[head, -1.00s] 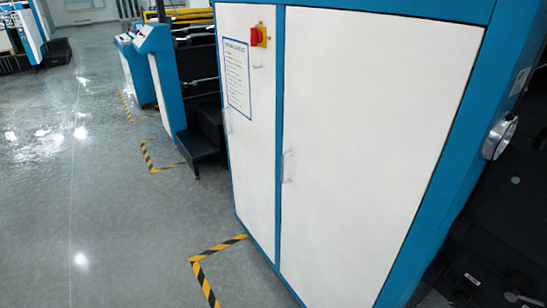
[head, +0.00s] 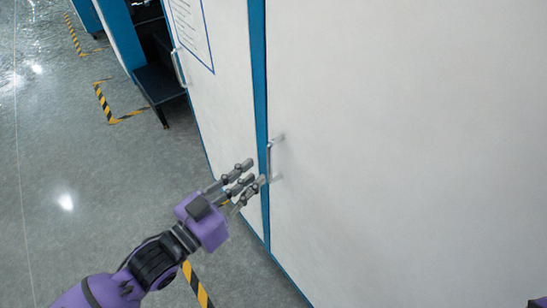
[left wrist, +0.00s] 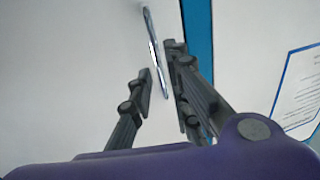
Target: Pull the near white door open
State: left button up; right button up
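The near white door (head: 400,150) is the large panel on the right in the head view and looks shut. Its slim upright handle (head: 271,160) is near its left edge, beside the blue frame strip. My left gripper (head: 254,172) is open, with its fingertips close to the handle. In the left wrist view the handle (left wrist: 156,45) runs down into the gap between the spread fingers (left wrist: 159,72). I cannot tell whether a finger touches it.
A second white door (head: 225,110) with a notice sheet (head: 192,30) and its own handle (head: 179,67) stands to the left. A dark step (head: 158,85) sits beyond it. Yellow-black tape (head: 196,285) marks the grey floor, which is clear at left.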

aim_at(268, 166)
pick_arm(q)
jog(key=x, duration=0.5)
jog(key=shift+s+d+r+p, duration=0.1)
jog(key=shift+d+r+p, duration=0.1)
jog(key=shift+p, duration=0.1)
jog(key=shift+w+d+f, duration=0.15)
jog(key=shift+w+d, duration=0.15)
jog(key=shift+w, duration=0.1)
grip_shut()
